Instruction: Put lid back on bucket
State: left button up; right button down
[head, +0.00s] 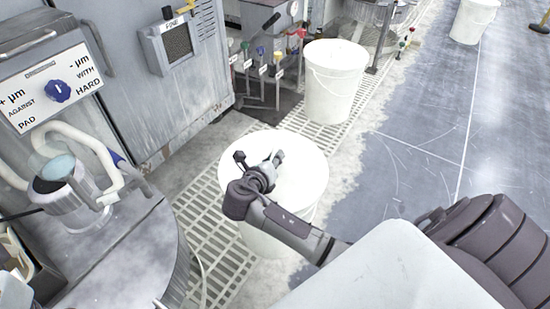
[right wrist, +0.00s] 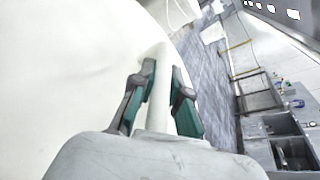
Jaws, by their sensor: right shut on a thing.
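A round white lid (head: 308,165) lies at the top of a white bucket (head: 265,242) that stands on the floor grating in the middle of the head view. I cannot tell whether the lid is fully seated on the rim. My right gripper (head: 277,158) reaches over the lid from the lower right and hides part of it. In the right wrist view, the gripper (right wrist: 162,100) is shut on a narrow white part of the lid, with one dark-and-green finger on each side. The lid's broad white face (right wrist: 70,75) fills the left. My left gripper is not in view.
A second white bucket (head: 335,85) stands behind, and a third (head: 473,20) stands far right. A round grey machine table (head: 130,250) and a control panel (head: 50,88) stand at left. Valves and pipes (head: 262,75) are behind. The grey floor (head: 430,150) at right is clear.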

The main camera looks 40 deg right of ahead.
jog(key=shift+f, duration=0.55)
jog(key=c, duration=1.1)
grip_release()
jog(key=shift+f, duration=0.1)
jog(key=shift+a, duration=0.1)
